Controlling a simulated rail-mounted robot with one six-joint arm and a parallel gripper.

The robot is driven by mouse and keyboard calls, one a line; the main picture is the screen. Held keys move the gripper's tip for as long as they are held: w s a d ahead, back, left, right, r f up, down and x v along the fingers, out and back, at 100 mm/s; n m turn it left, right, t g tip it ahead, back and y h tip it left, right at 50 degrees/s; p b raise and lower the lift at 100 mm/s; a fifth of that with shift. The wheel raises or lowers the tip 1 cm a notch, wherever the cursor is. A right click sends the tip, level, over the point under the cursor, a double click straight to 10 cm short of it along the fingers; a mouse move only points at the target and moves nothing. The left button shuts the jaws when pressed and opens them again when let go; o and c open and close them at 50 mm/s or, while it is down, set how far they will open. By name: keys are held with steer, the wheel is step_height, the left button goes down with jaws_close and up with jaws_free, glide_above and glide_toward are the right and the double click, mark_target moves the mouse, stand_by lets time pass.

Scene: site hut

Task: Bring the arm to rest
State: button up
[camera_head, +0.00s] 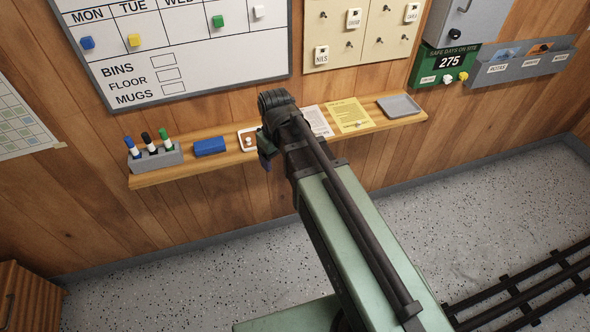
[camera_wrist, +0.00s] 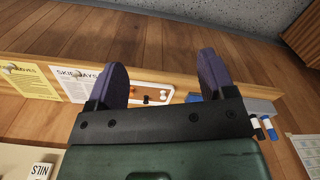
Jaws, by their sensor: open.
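My arm reaches from the lower right of the head view up to the wall shelf. My gripper (camera_head: 267,158) is at its far end, seen partly behind the dark wrist, in front of the shelf. In the wrist view my gripper (camera_wrist: 163,62) shows two purple fingers spread well apart, with nothing held between them. Past the gap lies a small white-rimmed tray (camera_wrist: 168,87) with a few orange, black and white pieces. The arm hides most of this tray in the head view.
The wooden shelf (camera_head: 222,165) carries a marker holder (camera_head: 155,156), a blue block (camera_head: 209,146), paper sheets and a grey tray (camera_head: 398,106). Above hang a whiteboard (camera_head: 190,62) and a hook board (camera_head: 380,45). Black rails (camera_head: 520,290) cross the speckled floor, otherwise largely clear.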

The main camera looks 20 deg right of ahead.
steer(key=s+d+m, duration=0.3)
steer(key=s+m, duration=0.1)
steer(key=s, duration=0.4)
steer(key=shift+d, duration=0.2)
